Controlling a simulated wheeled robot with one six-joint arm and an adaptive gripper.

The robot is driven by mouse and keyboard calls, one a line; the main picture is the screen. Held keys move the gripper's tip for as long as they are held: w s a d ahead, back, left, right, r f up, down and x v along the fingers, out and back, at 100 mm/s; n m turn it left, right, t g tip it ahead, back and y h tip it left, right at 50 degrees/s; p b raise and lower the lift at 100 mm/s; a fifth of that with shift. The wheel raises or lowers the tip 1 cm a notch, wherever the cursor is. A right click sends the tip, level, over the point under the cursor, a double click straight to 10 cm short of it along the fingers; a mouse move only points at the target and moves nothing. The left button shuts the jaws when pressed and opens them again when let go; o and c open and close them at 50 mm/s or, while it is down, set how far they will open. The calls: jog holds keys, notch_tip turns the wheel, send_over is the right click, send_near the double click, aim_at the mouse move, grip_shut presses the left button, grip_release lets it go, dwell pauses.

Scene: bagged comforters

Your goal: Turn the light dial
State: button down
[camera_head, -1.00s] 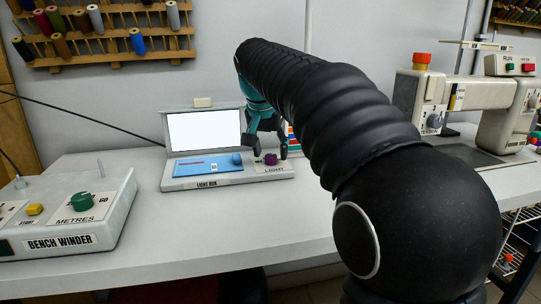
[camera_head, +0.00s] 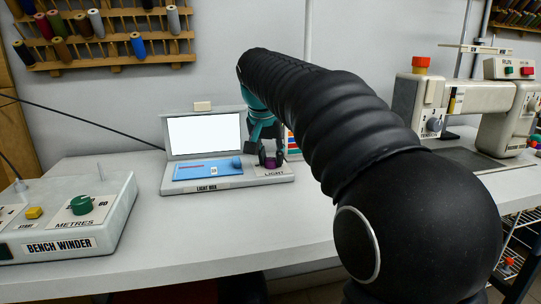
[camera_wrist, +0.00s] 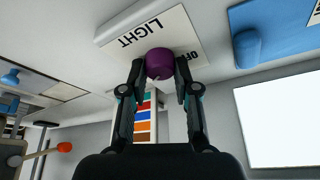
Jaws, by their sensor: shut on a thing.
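The light dial is a purple knob (camera_wrist: 159,64) on a white plate (camera_wrist: 150,42) lettered LIGHT and OFF, seen in the wrist view. In the head view the purple dial (camera_head: 270,162) sits at the right front of the light box (camera_head: 207,187). My gripper (camera_wrist: 160,75) has a fingertip on each side of the knob and is shut on it. In the head view my gripper (camera_head: 269,158) reaches down over the dial from above. The fingers hide part of the knob there.
The light box has a bright white screen (camera_head: 204,136) and a blue panel (camera_head: 207,170) left of the dial. A bench winder (camera_head: 70,225) with a green knob stands at the left. A machine (camera_head: 500,120) stands at the right. The front middle of the table (camera_head: 220,230) is clear.

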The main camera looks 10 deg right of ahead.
jog(key=n+y+p, duration=0.1)
jog(key=n, duration=0.2)
jog(key=n+y+p, duration=0.1)
jog(key=n, duration=0.1)
jog(key=shift+d+r+n+t+p, duration=0.1)
jog(key=shift+r+n+t+p, duration=0.05)
jog(key=shift+n+t+p, duration=0.2)
jog(key=n+y+p, duration=0.1)
jog(key=n, duration=0.2)
jog(key=n+g+y+p, duration=0.1)
jog(key=n+p, duration=0.1)
jog(key=n, duration=0.1)
jog(key=shift+n+y, duration=0.35)
jog(key=shift+y, duration=0.05)
jog(key=n+g+y+p, duration=0.1)
jog(key=n, duration=0.4)
jog(key=shift+w+d+p, duration=0.1)
jog(key=shift+p, duration=0.25)
jog(key=n+g, duration=0.1)
jog(key=n, duration=0.2)
jog(key=n+g, duration=0.1)
jog(key=n, duration=0.2)
jog(key=shift+g+y, duration=0.35)
jog(key=shift+y, duration=0.05)
jog(key=shift+n, duration=0.3)
jog(key=c, duration=0.9)
grip_release()
jog(key=shift+f, duration=0.2)
jog(key=shift+o, duration=0.2)
